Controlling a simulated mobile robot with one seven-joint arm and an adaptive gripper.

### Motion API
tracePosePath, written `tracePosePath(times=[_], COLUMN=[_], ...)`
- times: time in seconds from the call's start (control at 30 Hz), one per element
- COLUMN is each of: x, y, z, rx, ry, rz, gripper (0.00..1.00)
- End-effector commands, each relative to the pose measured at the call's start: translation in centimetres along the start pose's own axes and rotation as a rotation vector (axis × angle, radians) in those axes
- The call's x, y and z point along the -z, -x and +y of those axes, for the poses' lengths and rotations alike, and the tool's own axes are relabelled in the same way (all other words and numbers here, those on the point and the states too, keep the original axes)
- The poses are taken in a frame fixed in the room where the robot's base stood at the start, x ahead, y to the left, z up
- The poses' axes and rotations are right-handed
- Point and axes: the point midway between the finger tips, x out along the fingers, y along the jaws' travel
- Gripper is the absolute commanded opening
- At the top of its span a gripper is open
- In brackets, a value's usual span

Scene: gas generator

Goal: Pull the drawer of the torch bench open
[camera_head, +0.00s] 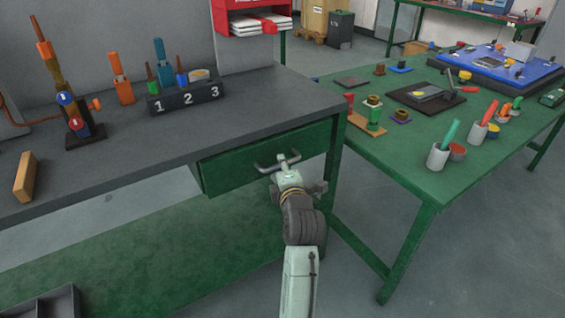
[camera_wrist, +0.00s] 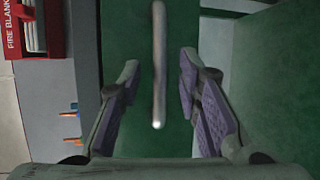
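The torch bench (camera_head: 110,165) has a dark grey top and a green drawer (camera_head: 235,168) under its right part. The drawer front sits close under the bench top; I cannot tell whether it is fully closed. A grey bar handle (camera_head: 264,167) is on the drawer front. My gripper (camera_head: 287,166) is at the handle, partly hidden by my wrist. In the wrist view, the handle (camera_wrist: 159,70) runs upright in the picture between the two fingers of my gripper (camera_wrist: 160,68). The fingers are open, with visible gaps on both sides of the bar.
On the bench stand a numbered holder (camera_head: 186,97), orange and blue torch parts (camera_head: 121,80), and a wooden block (camera_head: 26,177). A green table (camera_head: 420,165) with several small items stands at right. A bench leg (camera_head: 334,165) is just right of the drawer.

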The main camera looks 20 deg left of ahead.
Motion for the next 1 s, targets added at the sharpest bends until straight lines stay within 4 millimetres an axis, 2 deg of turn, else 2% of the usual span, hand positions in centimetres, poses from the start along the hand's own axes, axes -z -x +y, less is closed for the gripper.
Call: tracePosePath(times=[0.2, 0.5, 1.0], x=[0.0, 0.0, 0.0], y=[-2.0, -2.2, -2.2], z=[0.0, 0.0, 0.0], rx=[0.0, -0.001, -0.001], ry=[-0.002, -0.001, -0.001], rz=[0.0, -0.001, -0.001], gripper=[0.31, 0.31, 0.0])
